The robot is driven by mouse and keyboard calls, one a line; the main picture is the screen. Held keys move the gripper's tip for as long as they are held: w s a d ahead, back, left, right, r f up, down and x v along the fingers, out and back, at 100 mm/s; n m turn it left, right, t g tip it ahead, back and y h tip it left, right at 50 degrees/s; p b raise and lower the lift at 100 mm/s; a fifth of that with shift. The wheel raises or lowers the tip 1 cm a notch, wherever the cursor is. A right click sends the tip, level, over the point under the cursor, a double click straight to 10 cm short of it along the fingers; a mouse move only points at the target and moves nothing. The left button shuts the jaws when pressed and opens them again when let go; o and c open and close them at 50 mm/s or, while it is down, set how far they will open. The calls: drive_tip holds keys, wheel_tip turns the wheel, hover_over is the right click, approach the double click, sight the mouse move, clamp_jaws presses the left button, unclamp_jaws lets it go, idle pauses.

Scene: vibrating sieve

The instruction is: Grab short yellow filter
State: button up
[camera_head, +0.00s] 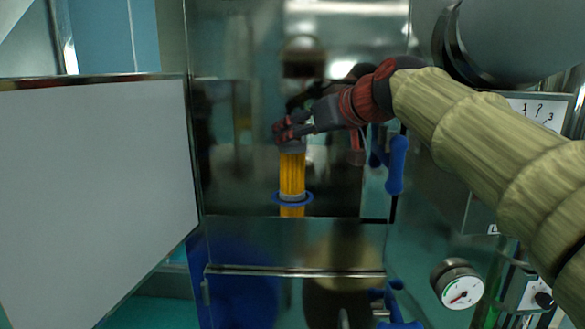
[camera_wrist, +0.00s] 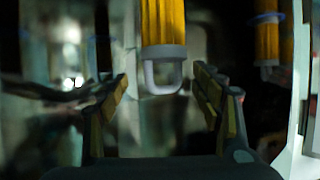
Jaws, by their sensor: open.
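The yellow filter (camera_head: 292,175) hangs or stands upright in the head view, with a grey cap at its top and a blue ring (camera_head: 292,198) around its lower part. My gripper (camera_head: 288,131) is at the cap, partly covering it. In the wrist view, the filter (camera_wrist: 163,22) shows its grey end and a grey loop handle (camera_wrist: 163,84). The open fingers of my gripper (camera_wrist: 161,90) lie on either side of the loop, with gaps on both sides. The fingers do not visibly touch it.
A second yellow column (camera_wrist: 267,40), perhaps a reflection, shows at right in the wrist view. A white panel (camera_head: 90,190) stands at left. A blue handle (camera_head: 396,165) and a gauge (camera_head: 461,291) are at right. Shiny metal walls surround the filter.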

sight(290, 143)
drive_tip(key=x, duration=0.1)
drive_tip(key=p+x, duration=0.1)
drive_tip(key=x, duration=0.1)
drive_tip(key=shift+a+r, duration=0.15)
drive_tip(key=shift+a, duration=0.25)
drive_tip(key=shift+w+f, duration=0.2)
drive_tip(key=shift+w, duration=0.15)
drive_tip(key=shift+s, duration=0.2)
drive_tip(key=shift+c, duration=0.5)
drive_tip(key=shift+w, duration=0.1)
drive_tip(key=c, duration=0.4)
clamp_jaws()
drive_tip(key=shift+r, duration=0.1)
